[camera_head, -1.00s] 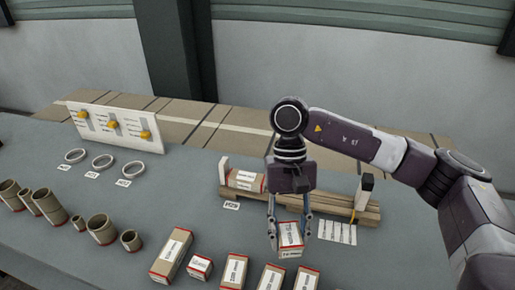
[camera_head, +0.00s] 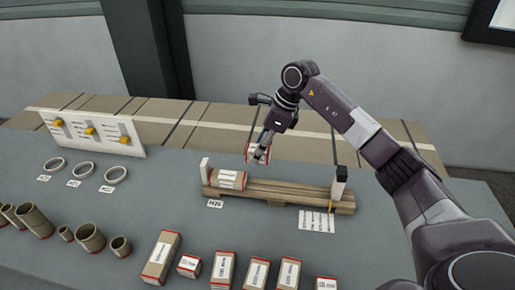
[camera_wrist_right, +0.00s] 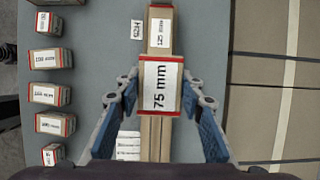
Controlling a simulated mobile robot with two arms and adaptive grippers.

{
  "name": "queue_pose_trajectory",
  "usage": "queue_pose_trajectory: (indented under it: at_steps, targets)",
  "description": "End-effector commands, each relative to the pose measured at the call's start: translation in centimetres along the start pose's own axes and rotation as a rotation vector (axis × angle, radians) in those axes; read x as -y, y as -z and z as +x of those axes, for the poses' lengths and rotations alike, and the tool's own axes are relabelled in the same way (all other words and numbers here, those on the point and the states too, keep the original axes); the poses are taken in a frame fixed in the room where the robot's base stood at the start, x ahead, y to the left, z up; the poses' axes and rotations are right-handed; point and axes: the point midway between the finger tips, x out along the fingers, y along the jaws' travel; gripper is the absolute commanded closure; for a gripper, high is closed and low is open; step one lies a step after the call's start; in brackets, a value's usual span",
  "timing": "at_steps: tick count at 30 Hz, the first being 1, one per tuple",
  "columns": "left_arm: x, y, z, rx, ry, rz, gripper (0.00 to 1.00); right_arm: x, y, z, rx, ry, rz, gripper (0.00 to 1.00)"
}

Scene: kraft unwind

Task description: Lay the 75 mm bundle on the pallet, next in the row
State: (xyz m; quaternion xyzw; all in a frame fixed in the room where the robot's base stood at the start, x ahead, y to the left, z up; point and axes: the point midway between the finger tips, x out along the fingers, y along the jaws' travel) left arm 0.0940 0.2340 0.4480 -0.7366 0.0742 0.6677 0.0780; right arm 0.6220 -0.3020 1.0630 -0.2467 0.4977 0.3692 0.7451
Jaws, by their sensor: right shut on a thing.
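My right gripper (camera_head: 257,146) is shut on the 75 mm bundle (camera_head: 259,153), a short kraft block with red edges and a white label. The right wrist view shows that bundle (camera_wrist_right: 161,86) with "75 mm" readable, between the blue finger pads. It is held in the air above the wooden pallet (camera_head: 285,193). One kraft bundle (camera_head: 228,180) lies at the pallet's left end, against a white upright stop; the wrist view shows it as 125 mm (camera_wrist_right: 160,27). The pallet to its right is bare. My left gripper is not in view.
Several labelled bundles (camera_head: 254,272) stand in a row in front. Cardboard tubes (camera_head: 90,237), metal rings (camera_head: 115,174) and a white panel with yellow knobs (camera_head: 90,132) are at the left.

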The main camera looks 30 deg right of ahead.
Motion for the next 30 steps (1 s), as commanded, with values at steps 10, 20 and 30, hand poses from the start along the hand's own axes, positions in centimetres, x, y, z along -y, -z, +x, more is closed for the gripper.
queue_pose_trajectory:
  at_steps: [10, 20, 30]
  targets:
    - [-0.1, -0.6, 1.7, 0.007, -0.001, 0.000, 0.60, -0.1, 1.0, 2.5, -0.001, -0.003, -0.002, 0.98]
    - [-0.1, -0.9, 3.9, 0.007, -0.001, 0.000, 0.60, -0.1, 2.3, 5.7, 0.000, -0.003, -0.003, 0.98]
    - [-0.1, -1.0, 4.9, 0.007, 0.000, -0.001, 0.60, -0.1, 3.0, 7.3, 0.001, -0.002, -0.004, 0.98]
